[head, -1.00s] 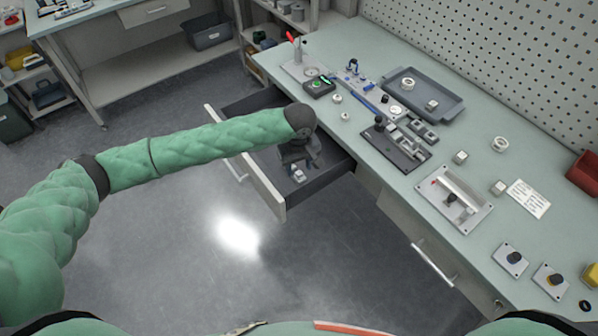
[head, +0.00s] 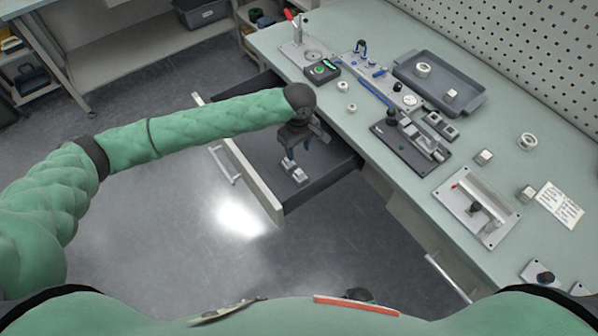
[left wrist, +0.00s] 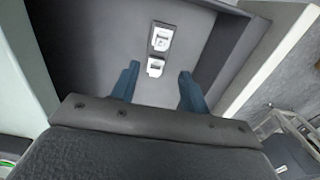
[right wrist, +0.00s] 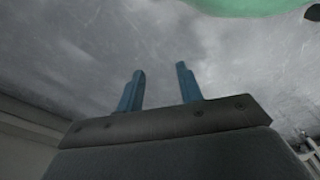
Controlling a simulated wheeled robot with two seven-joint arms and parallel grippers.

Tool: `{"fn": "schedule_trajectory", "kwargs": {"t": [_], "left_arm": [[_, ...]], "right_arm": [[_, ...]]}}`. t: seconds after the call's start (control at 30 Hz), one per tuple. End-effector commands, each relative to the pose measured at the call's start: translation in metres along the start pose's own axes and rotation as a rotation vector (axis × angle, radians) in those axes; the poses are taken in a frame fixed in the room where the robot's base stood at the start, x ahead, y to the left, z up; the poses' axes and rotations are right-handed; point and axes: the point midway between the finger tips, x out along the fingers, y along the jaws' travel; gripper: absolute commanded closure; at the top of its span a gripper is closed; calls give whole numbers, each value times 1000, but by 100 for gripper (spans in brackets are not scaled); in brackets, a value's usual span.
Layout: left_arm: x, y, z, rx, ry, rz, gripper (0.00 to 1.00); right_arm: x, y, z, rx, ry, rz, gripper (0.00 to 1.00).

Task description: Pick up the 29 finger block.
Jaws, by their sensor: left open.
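Two small pale blocks lie on the floor of an open dark drawer. The nearer white block (left wrist: 155,67) lies between the lines of my left fingers, and the farther block (left wrist: 161,38) has a dark grey surround. In the head view the blocks (head: 294,171) show as a small light cluster just below my left gripper. I cannot read a number on either. My left gripper (head: 297,153) is open and empty, pointing down over the drawer, with blue fingers apart from the blocks. My right gripper (right wrist: 160,70) is open and empty above the grey floor.
The workbench (head: 375,195) stands to the right, with a grey tray (head: 470,107), a dark fixture (head: 399,150) and a metal plate fixture (head: 465,222) on top.

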Motion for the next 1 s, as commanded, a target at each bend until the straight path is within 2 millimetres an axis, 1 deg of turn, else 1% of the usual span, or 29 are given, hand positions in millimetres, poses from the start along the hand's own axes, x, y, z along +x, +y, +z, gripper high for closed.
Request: {"fn": "schedule_trajectory", "kwargs": {"t": [0.03, 0.1, 0.23, 0.3, 0.4, 0.47, 0.6, 0.77, 0.87, 1.0], "left_arm": [[15, 0, 0, 0, 0, 0, 55], [22, 0, 0, 0, 0, 0, 55], [30, 0, 0, 1, 0, 0, 55], [32, 0, 0, 1, 0, 0, 55], [34, 0, 0, 0, 0, -1, 55], [38, 0, 0, 0, 0, -2, 55], [51, 0, 0, 1, 0, -2, 55], [61, -1, 0, 1, 0, -1, 55], [68, -1, 1, 1, 0, -1, 55], [82, -3, 1, 1, 0, -2, 55]], "right_arm": [[-5, -3, -7, 2, 2, -4, 64], [-23, -6, -17, 5, -2, -9, 64], [-48, -10, -28, 8, -7, -16, 64], [-56, -11, -31, 9, -9, -17, 64], [-61, -11, -32, 10, -11, -18, 64], [-60, -11, -32, 9, -11, -17, 64], [-51, -9, -30, 8, -7, -14, 64], [-42, -7, -28, 6, -2, -11, 64], [-32, -4, -23, 4, 1, -6, 64], [-14, 0, -17, 0, 12, 1, 64]]}}
